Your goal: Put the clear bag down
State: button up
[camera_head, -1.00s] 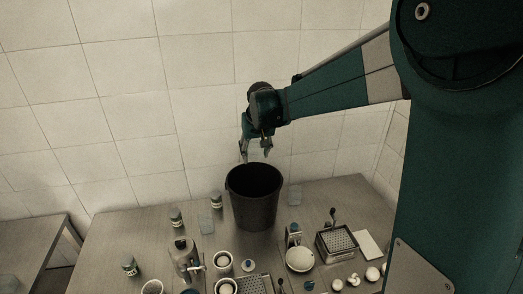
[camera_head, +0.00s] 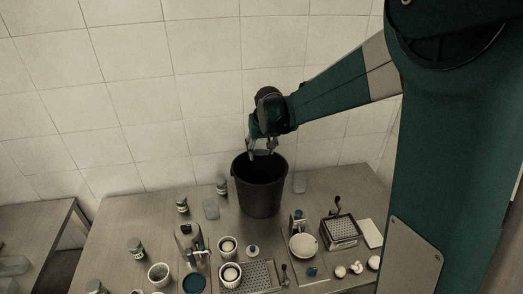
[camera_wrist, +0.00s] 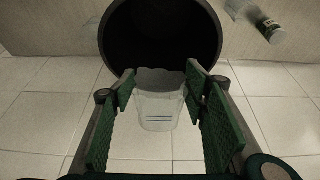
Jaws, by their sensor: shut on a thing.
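The clear bag (camera_wrist: 158,108) shows in the wrist view as a pale, see-through pouch between the green finger pads of my gripper (camera_wrist: 160,92). My gripper is shut on it. In the head view my gripper (camera_head: 262,150) hangs pointing down at the rim of a dark bucket (camera_head: 259,190). The bag cannot be made out in the head view. In the wrist view the bucket's dark opening (camera_wrist: 160,40) lies just beyond the fingertips and the bag's far edge overlaps it.
Several jars, one of them (camera_head: 222,186), stand left of the bucket. A perforated basket (camera_head: 341,231) stands to the right. Cups, a pale bowl (camera_head: 303,245) and a perforated tray (camera_head: 258,274) fill the table's front. The tiled wall rises behind.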

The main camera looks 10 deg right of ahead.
aim_at(262, 156)
jog(key=shift+f, duration=0.2)
notch_tip(262, 156, down, 10)
jog(key=b, duration=0.4)
jog(key=shift+f, duration=0.25)
dwell(0.4)
jog(key=o, duration=0.8)
dwell(0.3)
jog(key=shift+r+p, duration=1.15)
jog(key=shift+r, duration=2.35)
jog(key=shift+s, duration=0.1)
